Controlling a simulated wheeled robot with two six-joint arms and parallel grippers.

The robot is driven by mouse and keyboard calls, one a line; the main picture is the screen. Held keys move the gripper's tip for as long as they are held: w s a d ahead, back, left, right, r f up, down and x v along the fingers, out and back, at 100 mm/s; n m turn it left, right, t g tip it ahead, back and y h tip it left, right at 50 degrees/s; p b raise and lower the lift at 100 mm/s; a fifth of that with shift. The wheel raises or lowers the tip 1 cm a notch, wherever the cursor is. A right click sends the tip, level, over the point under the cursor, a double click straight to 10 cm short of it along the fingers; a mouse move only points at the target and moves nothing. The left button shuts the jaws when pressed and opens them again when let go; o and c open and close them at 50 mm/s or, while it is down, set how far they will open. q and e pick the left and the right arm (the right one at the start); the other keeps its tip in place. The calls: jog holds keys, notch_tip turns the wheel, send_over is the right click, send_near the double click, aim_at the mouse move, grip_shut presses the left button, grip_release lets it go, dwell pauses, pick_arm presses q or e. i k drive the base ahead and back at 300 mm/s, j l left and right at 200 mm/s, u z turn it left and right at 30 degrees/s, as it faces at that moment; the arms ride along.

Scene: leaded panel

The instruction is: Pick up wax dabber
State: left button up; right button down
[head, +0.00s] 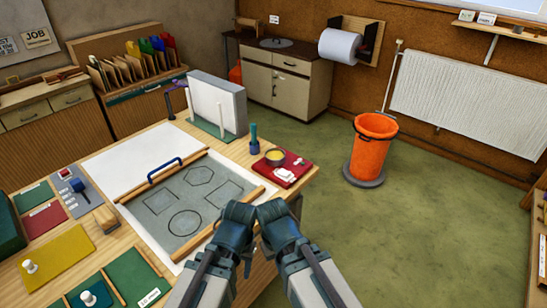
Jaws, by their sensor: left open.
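A teal upright handle (254,138) stands on the table's far right edge, just left of a red mat; it looks like the wax dabber, but I cannot be sure. A round tin with yellowish contents (275,157) sits on the red mat (303,177) beside small white pieces. My left gripper (249,260) is open at the bottom middle, over the table's near right edge and well short of the handle. My right arm reaches in beside it, and its fingers are hidden or too unclear to read. I see nothing held.
The panel board (208,205) with drawn shapes, wooden strips and a blue-handled bar (178,165) fills the middle table. A white upright block (217,100) stands behind. Yellow (60,257) and green mats lie left. An orange bin (371,148) stands on open floor at right.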

aim_at(254, 139)
jog(key=i+l, duration=0.15)
jog(key=l, duration=0.2)
jog(key=i+l, duration=0.15)
jog(key=l, duration=0.2)
jog(key=i+l, duration=0.1)
jog(key=l, duration=0.25)
jog(key=i+l, duration=0.15)
jog(key=l, duration=0.2)
jog(key=i+l, duration=0.15)
jog(key=l, duration=0.2)
jog(key=i+l, duration=0.15)
jog(key=l, duration=0.2)
jog(key=i+l, duration=0.1)
jog(key=l, duration=0.25)
jog(key=l+u, duration=0.1)
jog(key=u, duration=0.25)
jog(key=i+l+u, duration=0.1)
jog(key=u, duration=0.25)
